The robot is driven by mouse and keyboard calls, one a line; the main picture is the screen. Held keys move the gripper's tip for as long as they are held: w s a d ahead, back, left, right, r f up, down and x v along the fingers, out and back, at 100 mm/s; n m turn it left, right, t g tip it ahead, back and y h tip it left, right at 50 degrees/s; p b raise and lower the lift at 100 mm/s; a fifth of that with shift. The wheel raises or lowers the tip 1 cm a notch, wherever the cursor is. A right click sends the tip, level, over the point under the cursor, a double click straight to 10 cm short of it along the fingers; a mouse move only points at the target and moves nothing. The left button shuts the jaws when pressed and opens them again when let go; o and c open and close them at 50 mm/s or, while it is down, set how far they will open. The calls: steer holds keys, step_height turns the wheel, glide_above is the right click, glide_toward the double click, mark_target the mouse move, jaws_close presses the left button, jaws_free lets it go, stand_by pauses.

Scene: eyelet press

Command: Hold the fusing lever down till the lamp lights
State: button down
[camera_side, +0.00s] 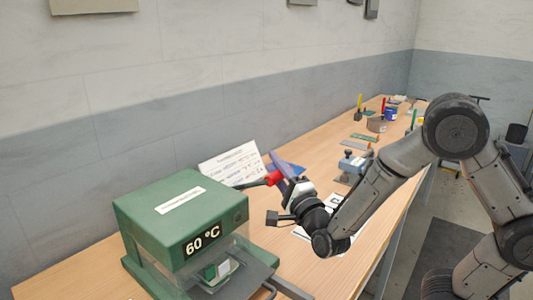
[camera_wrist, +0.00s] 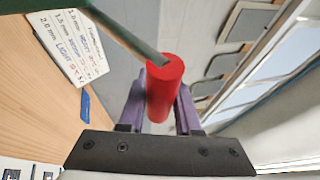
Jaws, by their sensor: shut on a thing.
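The green press (camera_side: 180,218) stands at the near left of the bench in the side view and reads "60 °C". Its lever, a grey rod (camera_side: 250,184) with a red grip (camera_side: 273,178), sticks out to the right from the top, close to level and rising slightly. My gripper (camera_side: 277,177) is shut on the red grip. In the wrist view, the purple fingers of my gripper (camera_wrist: 160,105) lie on both sides of the red grip (camera_wrist: 166,85), with the rod (camera_wrist: 125,36) running up left. No lit lamp can be made out on the press.
A white card with writing (camera_side: 232,165) stands behind the lever, with a blue item (camera_side: 287,167) beside it. A clear-fronted chamber (camera_side: 215,268) is under the press head. Several tools and parts lie along the bench (camera_side: 330,165) to the far right.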

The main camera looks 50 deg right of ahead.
steer(key=s+f, duration=0.2)
steer(key=shift+f+h, duration=0.3)
steer(key=shift+f, duration=0.05)
steer(key=shift+s+d+f, duration=0.1)
steer(key=shift+s+f, duration=0.1)
steer(key=shift+f, duration=0.25)
steer(key=shift+s+f, duration=0.15)
steer(key=shift+f, duration=0.4)
stand_by(0.7)
steer(key=c, duration=0.6)
jaws_free()
